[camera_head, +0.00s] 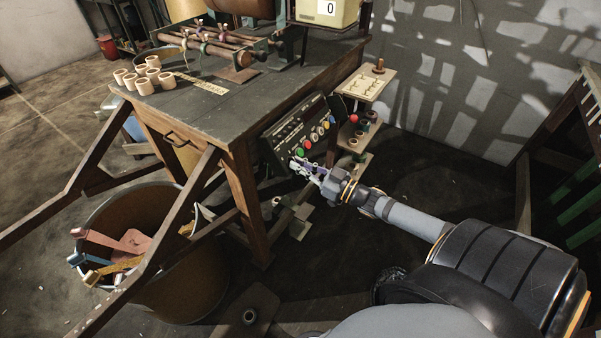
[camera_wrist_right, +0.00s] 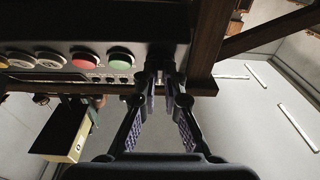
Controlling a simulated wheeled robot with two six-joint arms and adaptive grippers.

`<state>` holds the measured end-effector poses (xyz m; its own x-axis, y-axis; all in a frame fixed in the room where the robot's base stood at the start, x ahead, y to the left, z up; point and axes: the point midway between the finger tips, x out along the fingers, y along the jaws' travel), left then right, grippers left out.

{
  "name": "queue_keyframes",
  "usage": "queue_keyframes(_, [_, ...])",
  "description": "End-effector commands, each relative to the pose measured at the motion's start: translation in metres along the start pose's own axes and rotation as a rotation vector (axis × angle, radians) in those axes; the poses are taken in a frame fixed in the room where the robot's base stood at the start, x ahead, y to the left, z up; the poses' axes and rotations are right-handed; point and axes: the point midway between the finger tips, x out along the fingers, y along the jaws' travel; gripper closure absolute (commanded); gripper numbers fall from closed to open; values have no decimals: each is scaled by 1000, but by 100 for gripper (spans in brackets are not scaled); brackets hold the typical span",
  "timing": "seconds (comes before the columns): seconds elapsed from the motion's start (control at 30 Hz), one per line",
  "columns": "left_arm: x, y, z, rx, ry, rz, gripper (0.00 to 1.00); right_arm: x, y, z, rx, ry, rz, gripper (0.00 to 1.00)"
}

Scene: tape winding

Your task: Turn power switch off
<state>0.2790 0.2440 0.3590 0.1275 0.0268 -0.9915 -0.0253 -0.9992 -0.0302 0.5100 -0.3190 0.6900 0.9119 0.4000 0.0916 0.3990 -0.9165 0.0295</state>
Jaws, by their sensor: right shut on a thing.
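The black control panel (camera_head: 284,130) hangs on the right side of the workbench, with a row of coloured buttons. My right gripper (camera_head: 299,165) reaches its lower near corner, beside the green button (camera_head: 301,152). In the right wrist view the fingertips of my right gripper (camera_wrist_right: 166,76) are close together against the dark panel face (camera_wrist_right: 160,22), just right of the green button (camera_wrist_right: 121,60). They are shut on a small dark part there, seemingly the power switch. The fingers mostly hide it, so its position cannot be told. My left gripper is not in view.
The workbench (camera_head: 215,120) carries several small tape cores (camera_head: 145,85) and winding rollers. A small wooden shelf (camera_head: 363,84) stands right of the panel. A large bin (camera_head: 180,290) stands at front left. Open floor lies right of the bench.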

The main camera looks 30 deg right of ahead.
Motion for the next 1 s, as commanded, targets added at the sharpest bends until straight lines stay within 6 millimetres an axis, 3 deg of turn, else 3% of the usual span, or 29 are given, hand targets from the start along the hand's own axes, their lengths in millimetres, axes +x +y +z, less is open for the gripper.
queue_keyframes(0.3, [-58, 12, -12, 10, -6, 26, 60, 0, 5, 2, -237, -3, -165, 100])
queue_keyframes(0.6, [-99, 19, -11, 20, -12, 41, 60, 1, 7, 0, -397, -3, -278, 100])
queue_keyframes(1.0, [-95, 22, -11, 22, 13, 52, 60, 1, 8, -2, -481, -1, -338, 100])
